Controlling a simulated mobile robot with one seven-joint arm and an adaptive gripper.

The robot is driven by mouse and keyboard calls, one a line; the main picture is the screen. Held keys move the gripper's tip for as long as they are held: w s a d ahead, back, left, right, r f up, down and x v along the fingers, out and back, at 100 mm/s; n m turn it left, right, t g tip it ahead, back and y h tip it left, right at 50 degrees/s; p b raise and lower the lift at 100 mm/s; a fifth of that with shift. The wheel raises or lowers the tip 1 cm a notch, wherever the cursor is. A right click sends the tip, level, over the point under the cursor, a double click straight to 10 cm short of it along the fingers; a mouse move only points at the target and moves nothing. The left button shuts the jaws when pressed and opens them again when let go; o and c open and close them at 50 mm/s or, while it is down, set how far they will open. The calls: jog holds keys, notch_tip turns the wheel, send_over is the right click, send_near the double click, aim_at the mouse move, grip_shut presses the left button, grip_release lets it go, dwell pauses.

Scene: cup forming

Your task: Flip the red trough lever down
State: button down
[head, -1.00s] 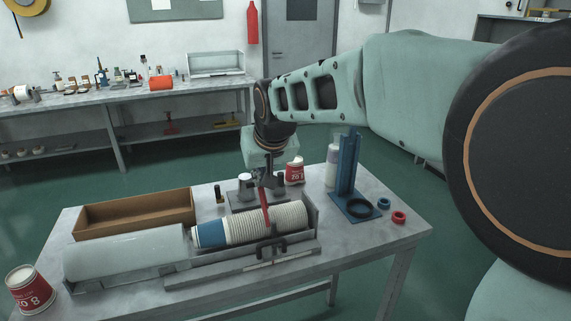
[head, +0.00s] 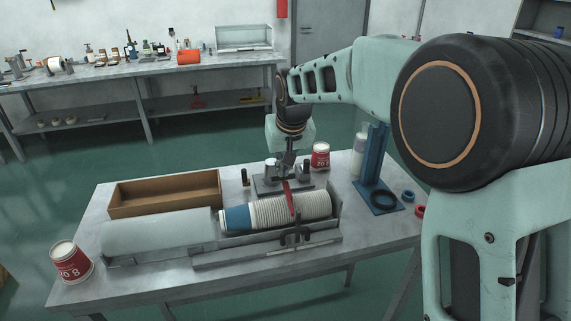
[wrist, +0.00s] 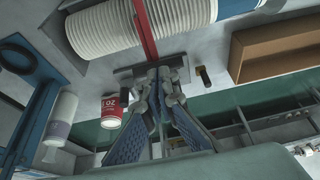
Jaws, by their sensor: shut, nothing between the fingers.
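The red lever (head: 289,198) is a thin bar at the trough (head: 272,243), crossing in front of the stack of white cups (head: 285,211). In the wrist view the red lever (wrist: 145,30) runs from the top edge down past the ribbed stack (wrist: 98,35) to just in front of my fingertips. My gripper (head: 287,171) points down behind the stack, at the lever's upper end. In the wrist view my gripper (wrist: 158,82) has its fingers together and empty. I cannot tell whether it touches the lever.
A brown open box (head: 165,205) and a pale cylinder (head: 158,233) lie to the left. A red-labelled cup (head: 320,156) and a blue stand (head: 375,165) are to the right. Another cup (head: 70,262) stands at the table's front left corner.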

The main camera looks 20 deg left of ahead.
jog(key=shift+w+b+x, duration=0.25)
jog(key=shift+b+x, duration=0.15)
jog(key=shift+x, duration=0.95)
jog(key=shift+a+r, duration=0.1)
jog(key=shift+a, duration=0.1)
